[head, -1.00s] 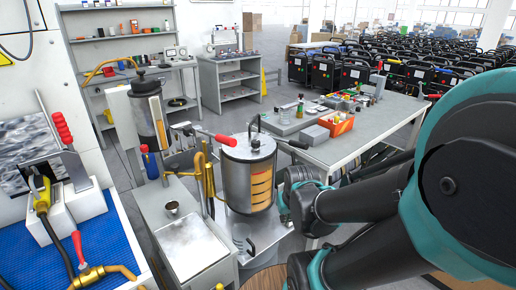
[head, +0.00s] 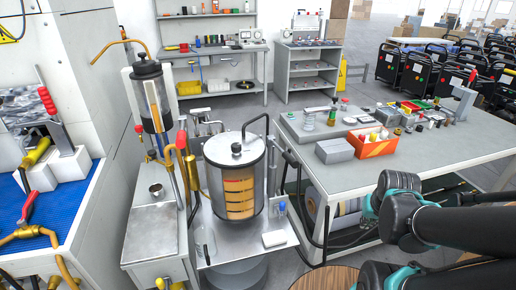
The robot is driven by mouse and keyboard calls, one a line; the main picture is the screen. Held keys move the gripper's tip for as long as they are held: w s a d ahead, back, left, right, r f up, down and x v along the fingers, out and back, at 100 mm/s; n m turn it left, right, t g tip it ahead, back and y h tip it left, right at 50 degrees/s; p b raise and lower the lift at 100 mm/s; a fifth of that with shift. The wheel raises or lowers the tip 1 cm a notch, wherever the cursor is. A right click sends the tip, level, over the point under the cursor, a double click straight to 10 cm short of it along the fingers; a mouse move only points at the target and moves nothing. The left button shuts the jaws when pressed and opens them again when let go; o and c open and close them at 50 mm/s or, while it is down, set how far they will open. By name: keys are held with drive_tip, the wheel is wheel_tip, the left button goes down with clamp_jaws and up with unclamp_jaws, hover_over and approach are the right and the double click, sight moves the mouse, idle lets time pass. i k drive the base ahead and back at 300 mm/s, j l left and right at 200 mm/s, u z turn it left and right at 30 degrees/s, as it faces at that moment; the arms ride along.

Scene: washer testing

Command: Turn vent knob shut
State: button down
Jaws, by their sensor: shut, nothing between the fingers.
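A steel cylindrical vessel (head: 234,180) with a sight window of amber bands stands in the middle of the head view. A small dark knob (head: 236,149) sits on its lid; I cannot tell whether this is the vent knob, or how far it is turned.
A black hose (head: 287,195) curves down right of the vessel. A glass-bodied cylinder (head: 151,98) stands behind left. The grey table (head: 440,162) holds an orange bin (head: 374,142) and small parts. A blue mat (head: 75,205) lies at left.

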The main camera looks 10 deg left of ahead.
sight(236, 147)
drive_tip(key=l+u, duration=0.25)
drive_tip(key=u, duration=0.25)
drive_tip(key=l+u, duration=0.3)
drive_tip(key=u, duration=0.2)
drive_tip(key=l+u, duration=0.25)
drive_tip(key=u, duration=0.25)
